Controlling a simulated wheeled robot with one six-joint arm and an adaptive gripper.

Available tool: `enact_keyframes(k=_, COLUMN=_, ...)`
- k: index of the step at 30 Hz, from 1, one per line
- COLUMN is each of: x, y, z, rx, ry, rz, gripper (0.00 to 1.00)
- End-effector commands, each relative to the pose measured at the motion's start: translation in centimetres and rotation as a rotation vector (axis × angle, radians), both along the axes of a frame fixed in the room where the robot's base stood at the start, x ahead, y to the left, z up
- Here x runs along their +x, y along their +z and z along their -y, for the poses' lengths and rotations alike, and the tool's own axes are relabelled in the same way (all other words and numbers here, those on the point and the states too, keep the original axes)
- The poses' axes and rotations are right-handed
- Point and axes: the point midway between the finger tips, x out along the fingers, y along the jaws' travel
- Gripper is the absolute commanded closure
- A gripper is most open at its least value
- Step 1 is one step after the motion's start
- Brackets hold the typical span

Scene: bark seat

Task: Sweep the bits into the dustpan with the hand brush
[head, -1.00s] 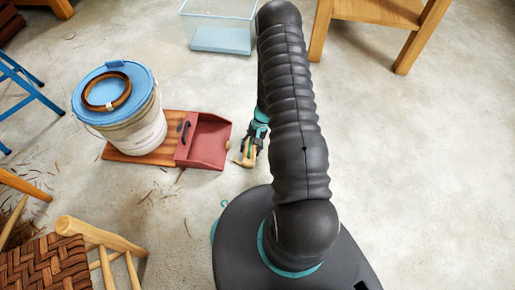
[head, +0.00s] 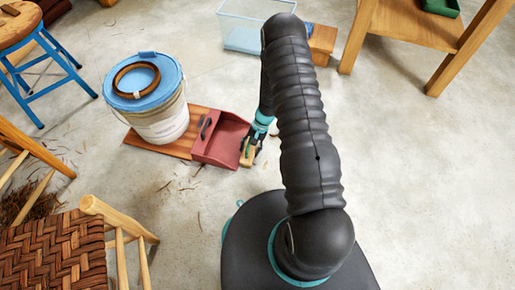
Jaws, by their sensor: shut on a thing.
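The red dustpan (head: 221,140) lies on the floor with its open side to the right and a dark handle (head: 206,128) at its left. My gripper (head: 251,146) is low at the dustpan's open right edge, partly hidden by my own arm. It is shut on a tan block-like piece, which looks like the hand brush (head: 247,157). The brush is close against the dustpan's mouth; I cannot tell whether it touches. Its bristles are not clear. Thin brown bits (head: 165,186) lie scattered on the floor left of and below the dustpan. Any bits at the brush are too small to tell.
A white bucket (head: 163,127) with a blue lid and brown ring stands on a wooden board (head: 150,145) beside the dustpan. A woven-seat chair (head: 55,255) is at lower left, a blue-legged stool (head: 60,65) upper left. A clear bin (head: 240,30) stands behind. The right floor is open.

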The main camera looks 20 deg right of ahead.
Motion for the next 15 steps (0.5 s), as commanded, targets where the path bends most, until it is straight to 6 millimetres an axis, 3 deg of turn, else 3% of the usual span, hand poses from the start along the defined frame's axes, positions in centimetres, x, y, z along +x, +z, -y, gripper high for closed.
enact_keyframes(k=8, x=2.0, y=0.2, z=-2.2, rx=-0.001, ry=-0.007, rz=0.010, gripper=1.00)
enact_keyframes(k=15, x=1.6, y=2.7, z=-1.5, rx=-0.001, ry=-0.011, rz=0.007, gripper=1.00)
